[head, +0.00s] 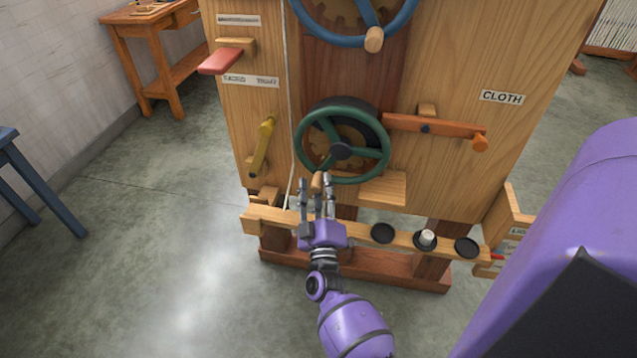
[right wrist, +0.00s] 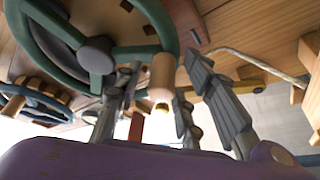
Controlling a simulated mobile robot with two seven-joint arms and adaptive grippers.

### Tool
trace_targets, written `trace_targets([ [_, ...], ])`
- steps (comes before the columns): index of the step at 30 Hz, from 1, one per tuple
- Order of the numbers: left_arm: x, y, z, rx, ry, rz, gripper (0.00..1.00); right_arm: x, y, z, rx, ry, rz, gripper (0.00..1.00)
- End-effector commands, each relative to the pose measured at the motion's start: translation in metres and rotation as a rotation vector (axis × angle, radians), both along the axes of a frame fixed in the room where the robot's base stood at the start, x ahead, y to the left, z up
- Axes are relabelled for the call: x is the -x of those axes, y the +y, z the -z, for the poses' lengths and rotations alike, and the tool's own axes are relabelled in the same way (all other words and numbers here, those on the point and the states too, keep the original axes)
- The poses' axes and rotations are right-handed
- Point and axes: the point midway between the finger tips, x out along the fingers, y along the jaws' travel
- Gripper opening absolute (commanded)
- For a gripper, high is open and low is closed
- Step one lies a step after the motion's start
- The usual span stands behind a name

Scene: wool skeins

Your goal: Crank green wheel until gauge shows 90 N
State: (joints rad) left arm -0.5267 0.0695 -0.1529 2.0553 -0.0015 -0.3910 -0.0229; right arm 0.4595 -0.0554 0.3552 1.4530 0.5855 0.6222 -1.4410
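The green wheel (head: 345,180) is mounted low in the middle of the wooden machine. Its wooden crank handle (head: 316,183) is at the lower left of the rim. My right gripper (head: 317,187) is at this handle, with its fingers open on either side of it. In the right wrist view the handle (right wrist: 162,78) sticks out between the spread fingers, below the green rim (right wrist: 160,22). I see a gap to the fingers on the right; contact on the left is unclear. My left gripper is not in view. No gauge reading shows.
A blue wheel (head: 355,32) is above the green one. A yellow lever (head: 262,147) is to its left and an orange lever (head: 435,130) to its right. A rail (head: 400,236) with dark round pads runs below. Open floor (head: 160,240) lies to the left.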

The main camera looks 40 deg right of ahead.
Motion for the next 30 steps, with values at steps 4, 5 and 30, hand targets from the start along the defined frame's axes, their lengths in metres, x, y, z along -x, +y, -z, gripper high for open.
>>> trace_targets([
  [4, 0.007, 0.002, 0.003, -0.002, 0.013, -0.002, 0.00, -0.010, -0.007, -0.004, 0.001, 0.001, 0.000, 0.36],
  [5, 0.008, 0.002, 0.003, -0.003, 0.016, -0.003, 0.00, -0.011, -0.008, -0.004, 0.002, 0.001, 0.001, 0.36],
  [30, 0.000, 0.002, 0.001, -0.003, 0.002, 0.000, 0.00, -0.011, -0.009, -0.005, 0.002, -0.003, 0.002, 0.00],
])
